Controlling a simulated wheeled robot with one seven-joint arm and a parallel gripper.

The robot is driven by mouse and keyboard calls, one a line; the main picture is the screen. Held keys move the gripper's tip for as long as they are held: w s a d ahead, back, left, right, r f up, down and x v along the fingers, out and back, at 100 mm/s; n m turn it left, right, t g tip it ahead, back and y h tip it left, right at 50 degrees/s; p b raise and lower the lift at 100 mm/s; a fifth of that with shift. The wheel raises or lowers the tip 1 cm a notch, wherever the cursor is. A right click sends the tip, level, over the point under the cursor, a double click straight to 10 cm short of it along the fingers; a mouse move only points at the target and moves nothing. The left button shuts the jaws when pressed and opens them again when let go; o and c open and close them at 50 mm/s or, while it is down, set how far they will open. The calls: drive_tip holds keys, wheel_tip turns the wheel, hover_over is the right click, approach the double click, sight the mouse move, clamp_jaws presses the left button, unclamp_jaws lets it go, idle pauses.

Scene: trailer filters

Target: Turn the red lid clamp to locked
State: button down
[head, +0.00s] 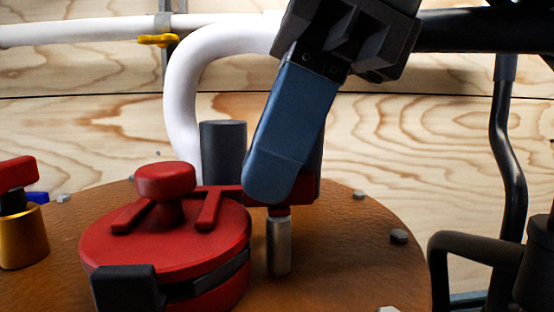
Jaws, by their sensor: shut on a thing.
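My gripper (272,180) reaches down from the top centre, its near blue finger tilted with the tip low and to the left. It is shut on the red clamp (306,190), a block that shows on both sides of the finger. The finger hides the middle of this block. A silver pin (278,246) stands under it. The lid has a red knob (166,180) on top. I cannot read the clamp's locked or unlocked position.
The lid sits on a brown round top (360,235) with grey bolts. A dark cylinder (222,150) stands behind it, and a brass valve with a red cap (18,170) at left. A white pipe (182,100) curves behind. Black pipes (502,150) crowd the right. Plywood wall closes the back.

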idle(0.4)
drive_tip(key=c, duration=1.2)
unclamp_jaws()
drive_tip(key=v, duration=0.8)
